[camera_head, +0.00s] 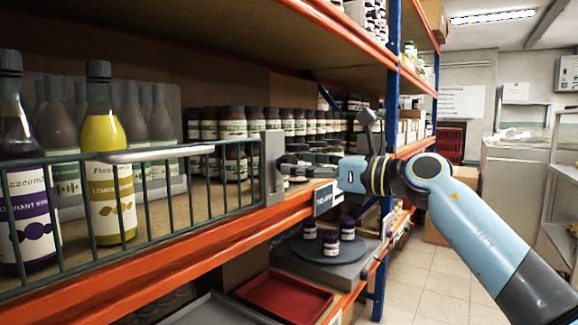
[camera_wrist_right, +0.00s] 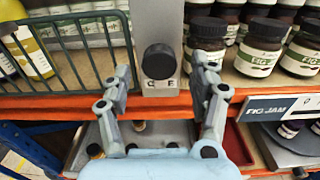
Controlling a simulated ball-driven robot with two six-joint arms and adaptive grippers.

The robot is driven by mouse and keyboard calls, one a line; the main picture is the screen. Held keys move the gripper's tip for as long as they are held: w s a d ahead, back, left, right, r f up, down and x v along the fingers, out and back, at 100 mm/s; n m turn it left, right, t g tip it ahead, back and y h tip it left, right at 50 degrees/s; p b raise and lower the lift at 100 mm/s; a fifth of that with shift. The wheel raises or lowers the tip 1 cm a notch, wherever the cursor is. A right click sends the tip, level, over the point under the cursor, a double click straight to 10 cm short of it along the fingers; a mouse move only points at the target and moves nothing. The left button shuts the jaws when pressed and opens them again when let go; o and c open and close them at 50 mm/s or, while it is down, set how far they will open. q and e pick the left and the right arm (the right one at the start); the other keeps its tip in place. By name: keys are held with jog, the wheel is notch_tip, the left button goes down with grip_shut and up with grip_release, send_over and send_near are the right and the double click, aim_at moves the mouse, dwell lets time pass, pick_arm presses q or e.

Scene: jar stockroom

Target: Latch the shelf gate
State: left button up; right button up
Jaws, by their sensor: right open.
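The shelf gate (camera_head: 150,190) is a dark green wire panel with a pale bar on top, standing along the shelf's front edge. Its right end is beside a grey upright latch plate (camera_head: 273,150); whether they touch I cannot tell. The gate also shows at left in the right wrist view (camera_wrist_right: 70,45). There, a round black knob (camera_wrist_right: 159,61) sits on the plate above small letters. My right gripper (camera_head: 286,160) is open, its fingers pointing at the plate. In the wrist view its fingertips (camera_wrist_right: 164,72) are either side of the knob, apart from it. My left gripper is not in view.
Tall bottles, including a yellow one (camera_head: 104,170), stand behind the gate. Dark-lidded fig jars (camera_wrist_right: 260,48) stand right of the plate. An orange shelf edge (camera_head: 190,247) runs below. Lower down are a red tray (camera_head: 283,300) and a round turntable (camera_head: 330,250) with jars.

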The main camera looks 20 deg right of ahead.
jog(key=shift+x, duration=1.8)
jog(key=c, duration=1.2)
